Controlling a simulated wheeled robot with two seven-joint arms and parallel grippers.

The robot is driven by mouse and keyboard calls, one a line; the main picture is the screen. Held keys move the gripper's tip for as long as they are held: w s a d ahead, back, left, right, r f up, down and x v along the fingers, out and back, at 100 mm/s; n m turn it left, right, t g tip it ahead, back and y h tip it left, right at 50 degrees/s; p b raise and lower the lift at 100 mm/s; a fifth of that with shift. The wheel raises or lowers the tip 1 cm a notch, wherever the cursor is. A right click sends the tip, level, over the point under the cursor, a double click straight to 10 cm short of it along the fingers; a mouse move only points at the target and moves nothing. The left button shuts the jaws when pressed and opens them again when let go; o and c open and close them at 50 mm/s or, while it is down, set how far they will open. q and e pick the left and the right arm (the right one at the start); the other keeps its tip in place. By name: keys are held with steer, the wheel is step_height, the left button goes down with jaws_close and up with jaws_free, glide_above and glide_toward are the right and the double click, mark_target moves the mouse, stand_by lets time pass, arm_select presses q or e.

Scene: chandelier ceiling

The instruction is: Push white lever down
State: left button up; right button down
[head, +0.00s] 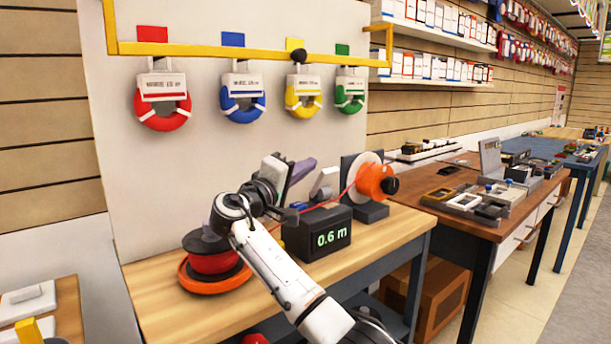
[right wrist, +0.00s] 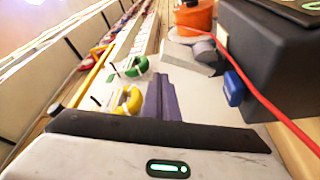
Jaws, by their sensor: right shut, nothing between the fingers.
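The white lever (head: 325,184) stands tilted up behind the black counter box (head: 318,232), whose screen reads 0.6 m. In the right wrist view the lever (right wrist: 188,56) is a pale grey-white block ahead of the fingers. My right gripper (head: 303,170) is left of the lever in the head view, its purple fingers together and empty. In the right wrist view the shut fingers (right wrist: 161,98) point toward the lever's left side; I see no clear contact. The lever's lower end is hidden behind the box in the head view. My left gripper is not in view.
A red line runs from the red spool (head: 212,262) past the box to the orange reel (head: 375,181). A blue button (right wrist: 233,88) is on the box's side. Coloured rings hang on the back panel. A brown table (head: 455,218) stands to the right.

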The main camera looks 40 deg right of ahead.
step_height(320, 180, up, 9)
steer(key=shift+f+p, duration=0.2)
steer(key=shift+p, duration=0.15)
stand_by(0.4)
